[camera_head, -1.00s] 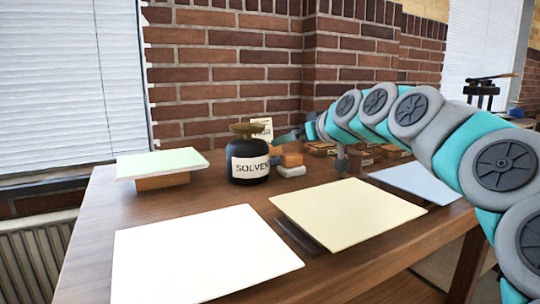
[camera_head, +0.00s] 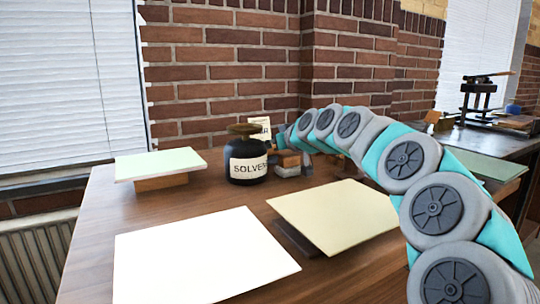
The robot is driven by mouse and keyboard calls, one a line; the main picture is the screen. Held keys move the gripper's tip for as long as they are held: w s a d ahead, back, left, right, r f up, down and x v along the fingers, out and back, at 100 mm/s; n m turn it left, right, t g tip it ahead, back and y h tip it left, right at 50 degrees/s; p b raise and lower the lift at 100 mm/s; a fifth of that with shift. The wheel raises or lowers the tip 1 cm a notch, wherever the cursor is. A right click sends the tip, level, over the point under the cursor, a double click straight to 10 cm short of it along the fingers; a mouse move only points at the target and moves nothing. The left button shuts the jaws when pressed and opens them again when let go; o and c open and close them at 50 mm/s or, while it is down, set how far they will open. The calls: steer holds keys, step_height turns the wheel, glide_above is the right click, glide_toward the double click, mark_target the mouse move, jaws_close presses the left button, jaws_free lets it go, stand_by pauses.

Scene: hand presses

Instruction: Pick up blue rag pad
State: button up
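No blue rag pad can be made out for sure. A small blue thing (camera_head: 513,107) sits on the far bench at the right, too small to identify. My arm arches from the lower right over the table toward its back. My gripper end is low beside the black solvent jar (camera_head: 247,168), just right of it, near a small pale block (camera_head: 287,171). The fingers are too small and partly hidden to read. I cannot tell whether they touch or hold anything.
A white sheet (camera_head: 200,260) and a cream board (camera_head: 335,215) lie on the wooden table (camera_head: 95,230). A pale green board (camera_head: 160,163) rests on a block at the back left. A hand press (camera_head: 480,98) stands on the far bench. A brick wall closes the back.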

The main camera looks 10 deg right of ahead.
steer(key=c, duration=1.5)
steer(key=shift+o, duration=0.2)
